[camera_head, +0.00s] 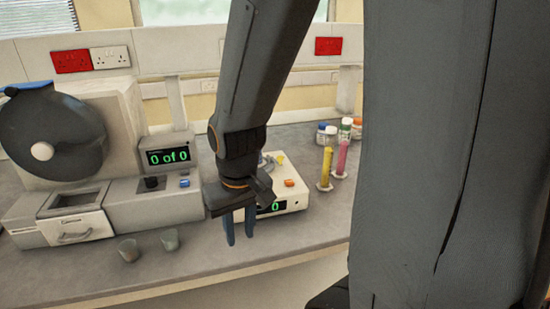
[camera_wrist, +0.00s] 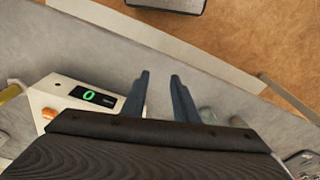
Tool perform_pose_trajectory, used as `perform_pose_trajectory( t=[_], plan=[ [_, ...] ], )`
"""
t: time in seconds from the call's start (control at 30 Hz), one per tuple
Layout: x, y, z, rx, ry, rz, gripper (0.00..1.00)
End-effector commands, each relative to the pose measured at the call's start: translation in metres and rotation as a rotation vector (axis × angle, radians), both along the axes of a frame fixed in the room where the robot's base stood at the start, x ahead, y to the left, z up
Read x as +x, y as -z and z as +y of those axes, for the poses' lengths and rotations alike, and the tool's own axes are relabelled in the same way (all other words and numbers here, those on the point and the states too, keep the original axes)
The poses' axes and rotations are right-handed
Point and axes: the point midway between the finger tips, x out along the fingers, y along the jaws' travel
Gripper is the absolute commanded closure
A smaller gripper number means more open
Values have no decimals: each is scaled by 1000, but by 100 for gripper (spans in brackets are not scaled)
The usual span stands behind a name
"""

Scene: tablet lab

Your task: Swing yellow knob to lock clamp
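A small yellow knob (camera_head: 280,158) shows on top of a white device with a green "0" display (camera_head: 297,197), behind my gripper in the head view. The clamp around it is mostly hidden by my arm. The same device (camera_wrist: 50,93) shows at the left of the wrist view, with an orange part at its edge. My gripper (camera_head: 240,240) hangs in front of the device with its blue fingers pointing down. In the wrist view the fingers (camera_wrist: 159,80) are apart with nothing between them, above the bench's front edge.
A grey machine with a "0 of 0" display (camera_head: 168,156) stands left on the bench. Two small cups (camera_head: 129,250) (camera_head: 170,239) sit near the front edge. Yellow (camera_head: 325,168) and pink (camera_head: 342,158) cylinders and several bottles (camera_head: 327,134) stand right of the device.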

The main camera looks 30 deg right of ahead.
Motion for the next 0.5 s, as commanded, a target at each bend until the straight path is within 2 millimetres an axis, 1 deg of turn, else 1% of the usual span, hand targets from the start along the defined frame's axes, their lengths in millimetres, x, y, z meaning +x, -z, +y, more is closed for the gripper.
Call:
perform_pose_trajectory(
  t=[0.03,0.13,0.27,0.3,0.37,0.4,0.5],
  plan=[
    [7,-4,-3,-1,25,-5,82],
    [26,-18,-13,-5,119,-15,99],
    [59,-49,-38,-19,321,-36,100],
    [69,-61,-48,-25,391,-44,100],
    [82,-80,-62,-35,496,-58,100],
    [89,-92,-72,-43,566,-69,100],
    [103,-121,-95,-59,726,-96,100]
  ],
)
